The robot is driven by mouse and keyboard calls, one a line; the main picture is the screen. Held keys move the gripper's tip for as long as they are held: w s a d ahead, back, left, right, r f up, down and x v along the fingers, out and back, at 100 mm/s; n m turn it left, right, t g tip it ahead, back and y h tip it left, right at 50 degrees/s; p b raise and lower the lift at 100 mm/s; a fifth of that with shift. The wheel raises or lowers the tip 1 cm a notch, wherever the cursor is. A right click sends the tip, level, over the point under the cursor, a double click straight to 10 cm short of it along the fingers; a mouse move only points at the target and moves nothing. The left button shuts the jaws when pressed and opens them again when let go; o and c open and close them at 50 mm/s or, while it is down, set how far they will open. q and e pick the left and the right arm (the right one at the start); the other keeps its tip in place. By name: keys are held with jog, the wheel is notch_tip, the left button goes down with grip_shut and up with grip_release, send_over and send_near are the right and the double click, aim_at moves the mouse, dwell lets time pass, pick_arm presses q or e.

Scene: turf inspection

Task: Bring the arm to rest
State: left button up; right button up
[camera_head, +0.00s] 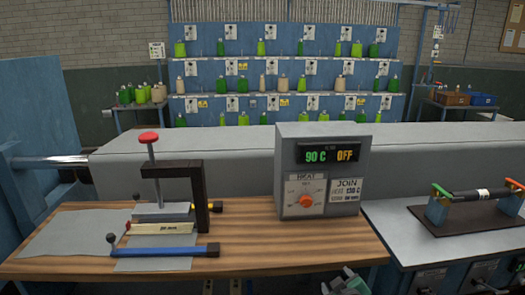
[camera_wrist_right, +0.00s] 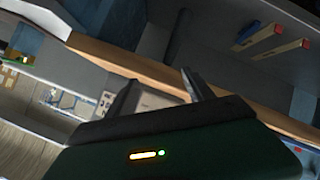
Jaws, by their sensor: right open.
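My right gripper (camera_head: 345,282) shows at the bottom edge of the head view, below the front edge of the wooden bench (camera_head: 290,255). Only its tip end is in frame. In the right wrist view its two dark fingers (camera_wrist_right: 160,90) stand apart with nothing between them. The right gripper is open and empty, apart from the bench things. The rest of the right arm is out of the head view. My left gripper is not in view.
A control box (camera_head: 325,208) reading 90 C OFF stands at the bench's back right. A clamp press with a red knob (camera_head: 149,137) and a blue bar (camera_head: 165,251) are at left. A dark roller stand (camera_head: 470,208) is at right. The bench's front middle is bare.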

jog(key=s+a+f+m+g, duration=0.1)
jog(key=s+f+m+g, duration=0.15)
jog(key=s, duration=0.55)
jog(key=s+a+f+m+g+y, duration=0.1)
jog(key=s+f+g, duration=0.15)
jog(key=s, duration=0.65)
jog(key=s+a+f+m+g, duration=0.15)
jog(key=s+g, duration=0.25)
jog(key=s, duration=0.4)
pick_arm(q)
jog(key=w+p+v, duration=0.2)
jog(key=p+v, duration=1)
jog(key=p, duration=0.1)
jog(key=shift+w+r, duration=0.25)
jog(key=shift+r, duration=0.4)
pick_arm(e)
notch_tip(320, 180, up, 12)
jog(key=s+m, duration=0.1)
jog(key=s, duration=0.1)
jog(key=shift+r, duration=0.15)
jog(key=shift+a, duration=0.1)
jog(key=shift+r, duration=0.2)
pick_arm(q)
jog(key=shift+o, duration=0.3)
